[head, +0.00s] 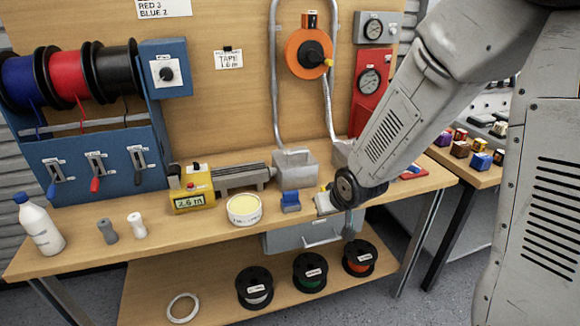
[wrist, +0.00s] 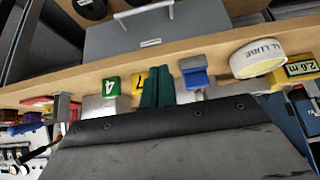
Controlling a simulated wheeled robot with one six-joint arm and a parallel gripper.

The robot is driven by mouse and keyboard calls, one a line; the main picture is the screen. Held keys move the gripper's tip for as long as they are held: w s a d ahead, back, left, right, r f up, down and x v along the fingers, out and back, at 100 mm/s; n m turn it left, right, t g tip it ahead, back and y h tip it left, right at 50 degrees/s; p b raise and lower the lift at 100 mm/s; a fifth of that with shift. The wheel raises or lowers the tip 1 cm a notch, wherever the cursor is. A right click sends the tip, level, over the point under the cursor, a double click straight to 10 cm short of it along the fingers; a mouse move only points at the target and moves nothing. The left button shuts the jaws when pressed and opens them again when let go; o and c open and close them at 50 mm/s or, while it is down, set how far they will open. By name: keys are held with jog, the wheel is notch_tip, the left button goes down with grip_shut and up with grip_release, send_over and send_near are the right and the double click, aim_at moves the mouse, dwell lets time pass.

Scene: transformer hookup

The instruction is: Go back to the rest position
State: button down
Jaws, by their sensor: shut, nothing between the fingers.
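My gripper (head: 348,226) hangs at the end of my grey arm, in front of the bench's front edge, with its fingers pointing down. In the wrist view its dark green fingers (wrist: 157,88) are together with nothing between them. It is apart from the blue block (head: 290,202) on the bench, which also shows in the wrist view (wrist: 195,76). The rest position itself is not marked in any view.
The bench (head: 130,262) holds a lube tub (head: 243,210), a yellow meter (head: 193,202) reading 2.6 m, and a white bottle (head: 40,224). Several spools (head: 310,272) stand on the lower shelf. A grey drawer (head: 305,237) hangs below the bench top near my gripper.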

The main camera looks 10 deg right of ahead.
jog(key=s+d+g+h, duration=0.15)
jog(key=s+g, duration=0.25)
jog(key=s, duration=0.4)
jog(key=s+d+r+m+g, duration=0.1)
jog(key=s+r, duration=1.8)
jog(key=s, duration=0.1)
jog(key=shift+s+d+g+y, duration=0.15)
jog(key=shift+s+g+y, duration=0.1)
jog(key=shift+g+y, duration=0.2)
